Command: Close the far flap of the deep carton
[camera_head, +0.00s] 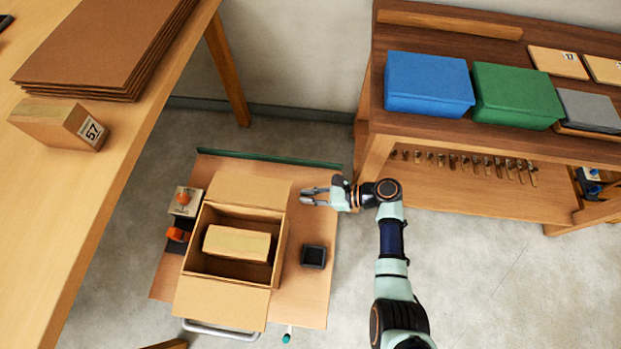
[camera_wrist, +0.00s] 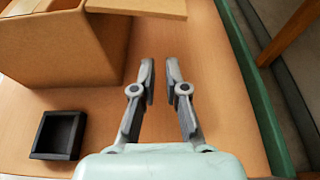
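The deep carton (camera_head: 189,263) stands open on a low wooden platform, with a cardboard box (camera_head: 237,243) lying inside. Its far flap (camera_head: 249,190) is folded outward at the top side, and its near flap (camera_head: 221,302) is folded outward toward the bottom. My gripper (camera_head: 304,196) is to the right of the far flap, apart from it, with its fingers pointing left. In the wrist view my gripper (camera_wrist: 163,72) has its two fingers apart with nothing between them. The carton (camera_wrist: 60,48) and a flap edge (camera_wrist: 140,8) show at the upper left there.
The platform (camera_head: 318,245) has a green strip (camera_head: 270,158) along its far edge. A small black tray (camera_head: 313,256) sits right of the carton. A tape dispenser (camera_head: 179,234) and a small item with an orange knob (camera_head: 184,199) stand at its left. A wooden bench (camera_head: 480,190) stands at right.

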